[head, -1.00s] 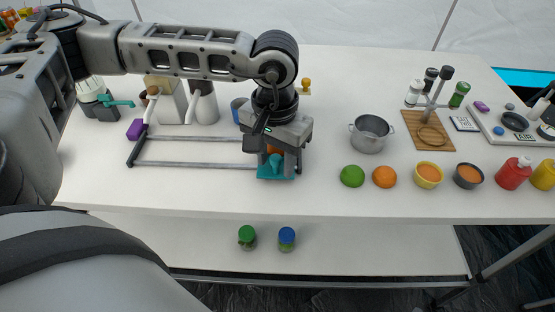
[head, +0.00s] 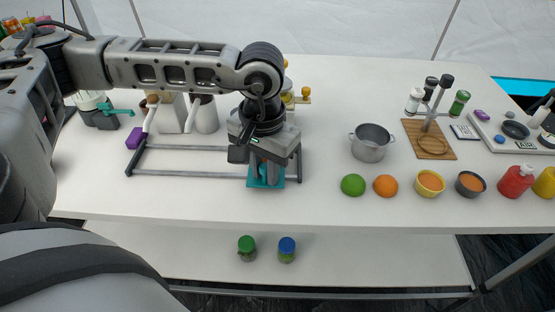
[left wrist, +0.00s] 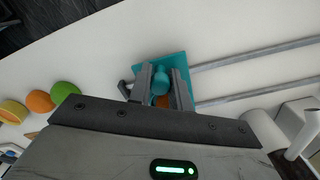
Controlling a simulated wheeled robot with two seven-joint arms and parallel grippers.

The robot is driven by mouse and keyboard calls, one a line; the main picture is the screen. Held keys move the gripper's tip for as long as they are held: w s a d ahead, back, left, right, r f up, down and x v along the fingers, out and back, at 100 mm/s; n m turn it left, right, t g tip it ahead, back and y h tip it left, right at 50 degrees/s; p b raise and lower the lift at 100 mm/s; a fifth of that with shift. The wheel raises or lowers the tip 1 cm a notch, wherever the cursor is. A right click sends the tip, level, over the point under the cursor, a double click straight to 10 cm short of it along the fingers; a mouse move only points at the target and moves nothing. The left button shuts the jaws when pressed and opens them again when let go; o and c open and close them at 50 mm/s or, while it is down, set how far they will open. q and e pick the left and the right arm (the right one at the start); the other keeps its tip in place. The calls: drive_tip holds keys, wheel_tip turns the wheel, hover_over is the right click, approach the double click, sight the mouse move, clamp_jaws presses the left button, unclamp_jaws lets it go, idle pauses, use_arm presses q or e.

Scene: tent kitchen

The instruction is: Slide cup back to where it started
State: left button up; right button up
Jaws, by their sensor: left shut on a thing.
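A teal carriage (head: 266,186) sits on two grey rails (head: 195,174), close to their right end. It also shows in the left wrist view (left wrist: 180,59). A teal upright piece (left wrist: 160,82) stands on it, and a bit of orange shows just beside that piece. I cannot tell whether this is the cup. My left gripper (head: 266,176) points down over the carriage. Its fingers (left wrist: 162,76) are shut on the teal piece, one on each side. The gripper and wrist hide much of the carriage from the head view. My right gripper is not in view.
A purple block (head: 135,138) marks the rails' left end; the rails between are clear. Two jars (head: 287,250) stand on the lower shelf.

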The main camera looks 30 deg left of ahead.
use_arm(q)
drive_tip(key=shift+s+a, duration=0.55)
drive_tip(key=shift+a, duration=0.35)
drive_tip(key=shift+s+a, duration=0.55)
drive_tip(key=shift+a, duration=0.35)
drive_tip(key=shift+s+a+b, duration=0.2)
drive_tip(key=shift+s+a, duration=0.15)
drive_tip(key=shift+a, duration=0.2)
drive_tip(key=shift+s+a+b, duration=0.2)
drive_tip(key=shift+s+a, duration=0.1)
drive_tip(key=shift+a, duration=0.2)
drive_tip(key=o, duration=0.8)
drive_tip(key=shift+c, duration=0.2)
wheel_tip(320, 180, up, 7)
drive_tip(key=p, duration=0.4)
drive_tip(key=shift+p, duration=0.3)
